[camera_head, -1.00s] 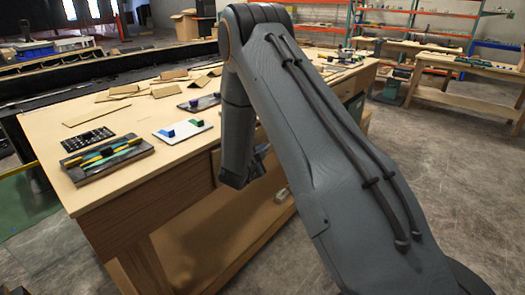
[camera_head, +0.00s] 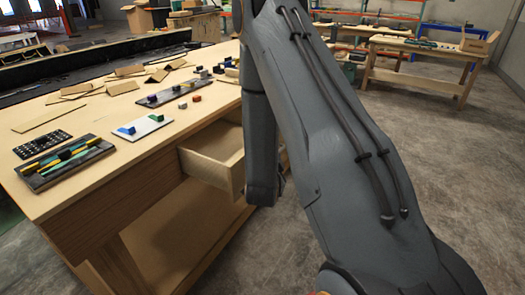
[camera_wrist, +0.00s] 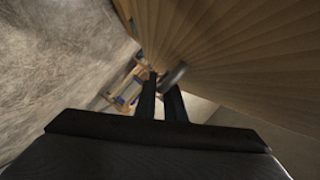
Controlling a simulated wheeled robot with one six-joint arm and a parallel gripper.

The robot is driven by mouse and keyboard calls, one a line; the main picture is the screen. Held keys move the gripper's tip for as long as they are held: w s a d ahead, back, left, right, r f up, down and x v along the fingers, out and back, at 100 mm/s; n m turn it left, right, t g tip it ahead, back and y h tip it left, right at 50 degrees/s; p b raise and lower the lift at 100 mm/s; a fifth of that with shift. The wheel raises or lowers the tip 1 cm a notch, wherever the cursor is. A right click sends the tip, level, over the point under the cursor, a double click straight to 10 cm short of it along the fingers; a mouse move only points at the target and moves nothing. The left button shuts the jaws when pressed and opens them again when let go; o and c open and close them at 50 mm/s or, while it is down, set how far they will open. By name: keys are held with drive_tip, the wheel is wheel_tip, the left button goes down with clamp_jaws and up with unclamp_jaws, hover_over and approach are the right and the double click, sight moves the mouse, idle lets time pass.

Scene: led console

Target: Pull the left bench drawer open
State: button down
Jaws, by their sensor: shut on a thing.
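The left bench drawer (camera_head: 207,168) of the wooden workbench (camera_head: 125,205) stands pulled out, with its inside and near side wall showing in the head view. My arm hides its front in that view. My gripper's two dark fingers (camera_wrist: 162,98) show in the wrist view, close together at a grey handle (camera_wrist: 174,75) on the wooden drawer front (camera_wrist: 225,35). The gripper is shut on this handle. In the head view the gripper is mostly hidden behind my arm's lower end.
On the bench top lie a dark tray with coloured parts (camera_head: 65,163), a black keypad-like piece (camera_head: 42,143), a white panel with blue and green blocks (camera_head: 143,128) and several cardboard pieces. Open concrete floor (camera_head: 465,160) lies to the right.

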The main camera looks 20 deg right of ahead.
drive_tip(key=shift+s+d, duration=0.5)
drive_tip(key=shift+s, duration=0.2)
drive_tip(key=c, duration=2.1)
unclamp_jaws()
drive_tip(key=b+v, duration=0.1)
drive_tip(key=v, duration=0.6)
drive_tip(key=shift+s+a, duration=0.25)
drive_tip(key=shift+s, duration=0.1)
